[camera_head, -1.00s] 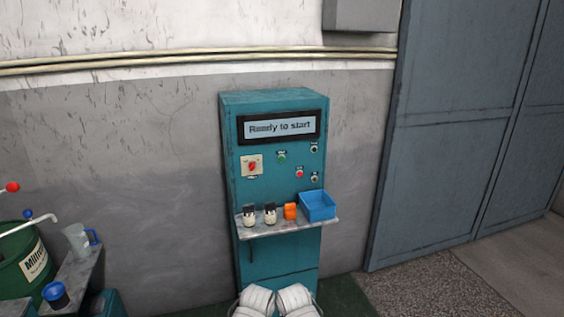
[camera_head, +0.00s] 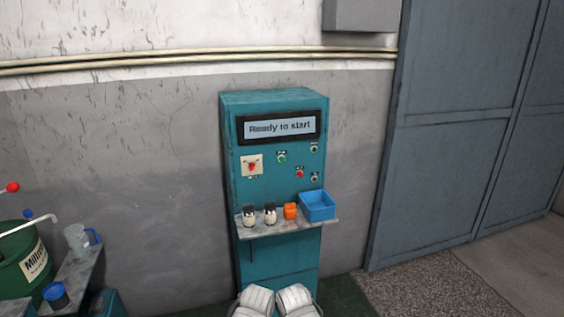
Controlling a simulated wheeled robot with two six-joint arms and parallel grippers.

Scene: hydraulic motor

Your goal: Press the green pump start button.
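A teal control cabinet (camera_head: 233,120) stands against the wall near the middle of the view. Its display (camera_head: 281,127) reads "Ready to start". The green button (camera_head: 282,158) sits on the front panel below the display. A red button (camera_head: 300,174) is lower and to its right, and a red rotary switch (camera_head: 252,167) on a pale plate is to its left. White rounded parts at the bottom edge, in front of the cabinet's base, appear to be my own arms, well below the panel. No gripper fingers can be made out, and nothing touches the green button.
A grey shelf (camera_head: 262,231) juts from the cabinet below the buttons. A green drum (camera_head: 22,265) and a jug (camera_head: 77,238) are at left. Floor at right is clear.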

